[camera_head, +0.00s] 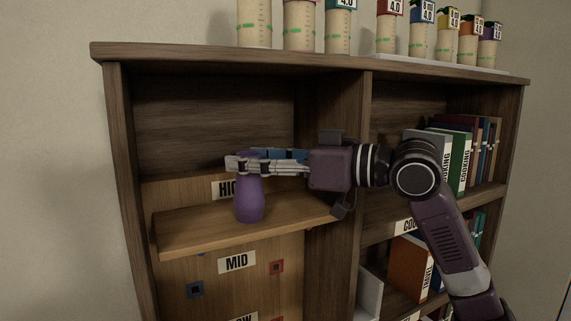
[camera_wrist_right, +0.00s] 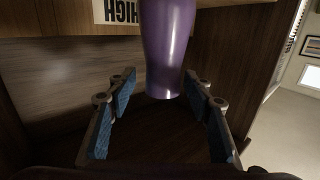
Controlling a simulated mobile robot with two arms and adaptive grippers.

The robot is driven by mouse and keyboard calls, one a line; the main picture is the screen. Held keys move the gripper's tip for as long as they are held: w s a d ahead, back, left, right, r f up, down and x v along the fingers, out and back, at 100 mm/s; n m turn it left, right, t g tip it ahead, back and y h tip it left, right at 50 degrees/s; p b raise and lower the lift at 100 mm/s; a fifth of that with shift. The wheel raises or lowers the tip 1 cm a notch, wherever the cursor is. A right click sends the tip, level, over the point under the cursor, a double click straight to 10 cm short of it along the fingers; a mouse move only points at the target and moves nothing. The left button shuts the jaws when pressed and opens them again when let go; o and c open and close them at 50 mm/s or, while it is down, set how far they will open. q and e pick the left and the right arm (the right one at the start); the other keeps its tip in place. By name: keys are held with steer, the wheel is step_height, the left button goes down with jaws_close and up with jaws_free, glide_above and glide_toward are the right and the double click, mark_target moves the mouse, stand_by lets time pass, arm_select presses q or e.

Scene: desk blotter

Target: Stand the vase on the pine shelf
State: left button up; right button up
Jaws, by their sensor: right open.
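The purple vase (camera_head: 249,199) stands upright on the pine shelf (camera_head: 190,232) in the left bay, near the shelf's front edge, just right of the middle. My right gripper (camera_head: 240,163) comes in from the right at the height of the vase's neck and hides its top. It is open, with its fingers on either side of the vase's upper end. In the right wrist view the vase (camera_wrist_right: 167,50) hangs upside down in the picture between the parted blue-padded fingers (camera_wrist_right: 160,88), with a gap on each side. My left gripper is not in view.
A "HIGH" label (camera_head: 222,188) is behind the vase, and a "MID" label (camera_head: 237,262) is below the shelf. An upright divider (camera_head: 333,240) stands to the right. Books (camera_head: 460,160) fill the right bay. Several tubes (camera_head: 299,26) stand on top. The shelf left of the vase is clear.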

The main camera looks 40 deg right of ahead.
steer(key=b+v, duration=0.5)
steer(key=v, duration=0.6)
steer(key=shift+s+f, duration=0.1)
